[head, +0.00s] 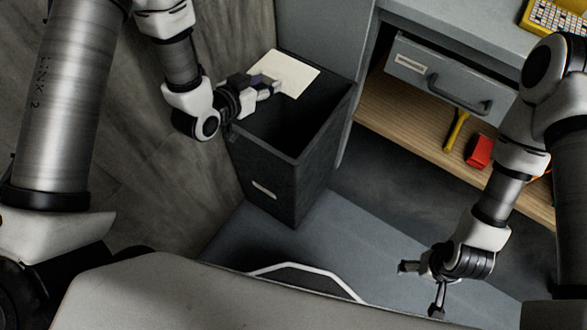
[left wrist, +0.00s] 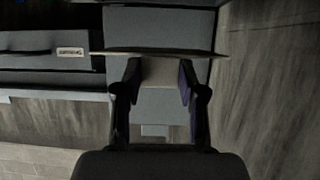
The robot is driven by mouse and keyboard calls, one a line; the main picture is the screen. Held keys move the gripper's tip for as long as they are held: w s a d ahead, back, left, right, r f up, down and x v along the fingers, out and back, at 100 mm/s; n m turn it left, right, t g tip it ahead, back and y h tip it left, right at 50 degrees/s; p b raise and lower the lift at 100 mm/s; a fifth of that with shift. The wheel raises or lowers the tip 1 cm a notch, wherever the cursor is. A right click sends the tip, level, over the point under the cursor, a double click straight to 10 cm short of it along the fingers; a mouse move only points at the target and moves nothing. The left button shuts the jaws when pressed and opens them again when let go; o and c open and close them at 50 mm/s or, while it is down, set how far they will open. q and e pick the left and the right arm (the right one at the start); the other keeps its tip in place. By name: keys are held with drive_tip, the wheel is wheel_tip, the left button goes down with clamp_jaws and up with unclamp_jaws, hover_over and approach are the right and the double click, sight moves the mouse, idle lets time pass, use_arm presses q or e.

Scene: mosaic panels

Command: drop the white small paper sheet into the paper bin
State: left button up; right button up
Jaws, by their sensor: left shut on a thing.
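The white small paper sheet (head: 296,75) lies roughly flat above the back part of the dark paper bin (head: 262,172). The bin is an open-topped box standing on the floor, with a small pale label on its front. My left gripper (head: 266,86) is shut on the near left edge of the sheet, above the bin's opening. In the left wrist view the sheet (left wrist: 160,54) shows nearly edge-on at the fingertips. My right gripper (head: 417,288) is open and empty, low at the right, away from the bin.
A grey desk stands at the right, with a drawer (head: 448,75) and a wooden shelf (head: 400,115) under it. A red object (head: 479,151) and a yellow tool (head: 456,131) lie on the shelf. A yellow-framed item (head: 556,17) sits on the desktop. The floor before the bin looks clear.

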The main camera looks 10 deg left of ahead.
use_arm(q)
wheel_tip(320, 180, down, 9)
drive_tip(key=b, duration=0.7)
drive_tip(key=shift+w+a, duration=0.15)
drive_tip(key=shift+a, duration=0.1)
use_arm(e)
wheel_tip(320, 180, down, 9)
use_arm(q)
drive_tip(key=shift+r, duration=0.1)
use_arm(e)
drive_tip(key=shift+s+d+f, duration=0.1)
use_arm(q)
drive_tip(key=o, duration=0.8)
drive_tip(key=shift+o, duration=0.2)
wheel_tip(320, 180, up, 10)
drive_tip(key=shift+r, duration=0.1)
